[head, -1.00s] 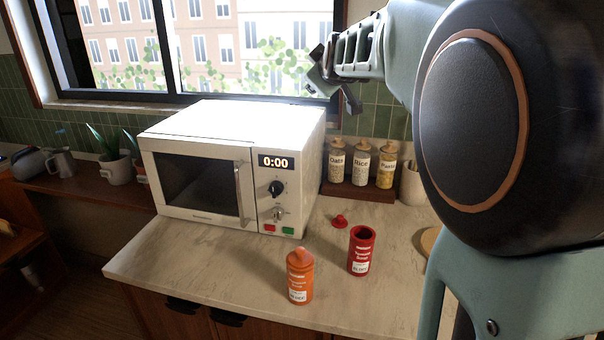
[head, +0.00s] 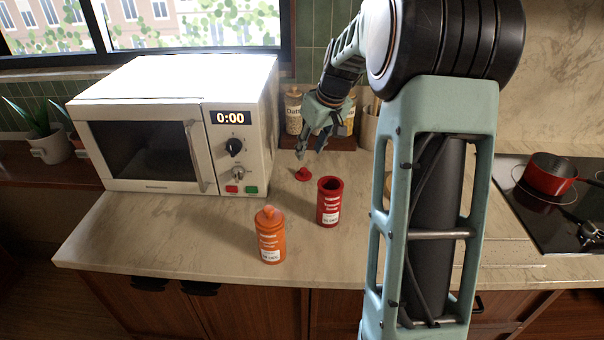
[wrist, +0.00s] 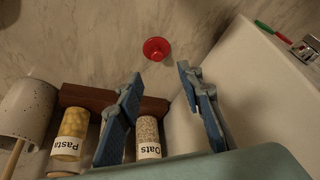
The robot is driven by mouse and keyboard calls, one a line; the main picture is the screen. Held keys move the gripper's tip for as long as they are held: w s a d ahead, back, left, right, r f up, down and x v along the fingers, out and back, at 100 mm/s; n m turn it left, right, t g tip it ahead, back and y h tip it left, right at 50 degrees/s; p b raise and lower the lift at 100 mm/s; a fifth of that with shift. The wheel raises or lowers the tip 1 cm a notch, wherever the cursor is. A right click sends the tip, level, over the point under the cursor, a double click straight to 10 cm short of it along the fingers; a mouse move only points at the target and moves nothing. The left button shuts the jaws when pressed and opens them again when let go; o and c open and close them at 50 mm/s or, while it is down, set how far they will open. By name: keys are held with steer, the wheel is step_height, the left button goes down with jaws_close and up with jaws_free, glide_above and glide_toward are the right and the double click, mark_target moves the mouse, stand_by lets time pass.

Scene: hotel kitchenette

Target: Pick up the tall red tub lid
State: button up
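The red tub lid (head: 303,174) lies on the counter behind the open tall red tub (head: 329,203), near the microwave's front right corner. It has a small knob on top. In the wrist view the lid (wrist: 156,48) lies on the bare counter beyond the fingertips. My gripper (head: 312,156) is above and slightly behind the lid, pointing down, with nothing between its fingers. In the wrist view its two blue fingers (wrist: 159,75) are spread apart. The orange tub (head: 270,236) stands at the front left with its lid on.
The white microwave (head: 160,125) stands left of the lid. Jars of oats (head: 293,110) and pasta (wrist: 70,135) stand on a wooden stand behind. A utensil pot (wrist: 28,107) is beside them. A red pan (head: 549,174) sits on the stove at right. Counter around the lid is clear.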

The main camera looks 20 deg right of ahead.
mark_target(303, 169)
steer(key=x, duration=0.9)
steer(key=shift+d+f+p, duration=0.15)
steer(key=shift+p, duration=0.15)
steer(key=c, duration=0.9)
